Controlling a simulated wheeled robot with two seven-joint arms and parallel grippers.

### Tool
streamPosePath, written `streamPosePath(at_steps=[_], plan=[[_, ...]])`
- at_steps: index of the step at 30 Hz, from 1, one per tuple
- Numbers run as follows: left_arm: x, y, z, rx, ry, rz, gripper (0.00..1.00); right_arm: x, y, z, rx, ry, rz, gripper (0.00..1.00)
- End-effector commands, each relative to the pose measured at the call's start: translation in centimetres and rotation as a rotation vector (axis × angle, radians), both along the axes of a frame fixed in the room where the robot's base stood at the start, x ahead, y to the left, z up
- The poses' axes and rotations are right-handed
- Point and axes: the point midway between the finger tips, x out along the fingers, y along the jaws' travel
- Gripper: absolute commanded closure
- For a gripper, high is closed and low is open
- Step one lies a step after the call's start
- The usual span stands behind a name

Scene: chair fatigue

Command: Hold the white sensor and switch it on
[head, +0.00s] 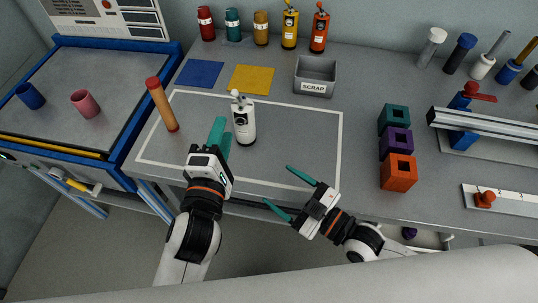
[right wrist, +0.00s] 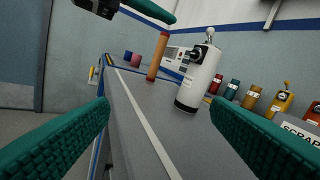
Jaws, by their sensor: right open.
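The white sensor (head: 243,121) stands upright on the grey table inside a white outlined area, with a dark round mark on its front and a small knob on top. It also shows in the right wrist view (right wrist: 199,78), ahead of the right gripper. My left gripper (head: 220,132) is just left of the sensor, its teal fingers seen side-on; their gap and any contact with the sensor are unclear. My right gripper (head: 282,190) is open and empty at the table's front edge, to the right of and nearer than the sensor.
An orange-brown stick (head: 162,105) stands left of the left gripper. Behind are blue (head: 201,73) and yellow (head: 251,80) mats and a scrap bin (head: 316,76). Coloured blocks (head: 395,143) stand to the right. The outlined area right of the sensor is clear.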

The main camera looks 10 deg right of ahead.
Motion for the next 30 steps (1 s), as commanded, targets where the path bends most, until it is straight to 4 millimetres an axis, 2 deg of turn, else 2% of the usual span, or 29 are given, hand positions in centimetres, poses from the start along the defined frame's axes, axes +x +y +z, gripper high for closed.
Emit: streamPosePath(at_steps=[3, 6, 15, 23, 30], plan=[[0.0, 0.0, 0.0, 0.0, 0.0, 0.0, 0.64, 1.9, 1.7, 1.2, 0.08, 0.023, -0.089, 0.28], [0.0, 0.0, 0.0, 0.0, 0.0, 0.0, 0.64, 3.4, 2.4, 1.9, 0.136, 0.051, -0.165, 0.28], [0.0, 0.0, 0.0, 0.0, 0.0, 0.0, 0.64, 6.4, 2.9, 2.7, 0.255, 0.15, -0.335, 0.28], [0.0, 0.0, 0.0, 0.0, 0.0, 0.0, 0.64, 7.6, 3.0, 2.7, 0.282, 0.18, -0.375, 0.28], [0.0, 0.0, 0.0, 0.0, 0.0, 0.0, 0.64, 11.0, 4.5, 2.8, 0.286, 0.178, -0.374, 0.28]])
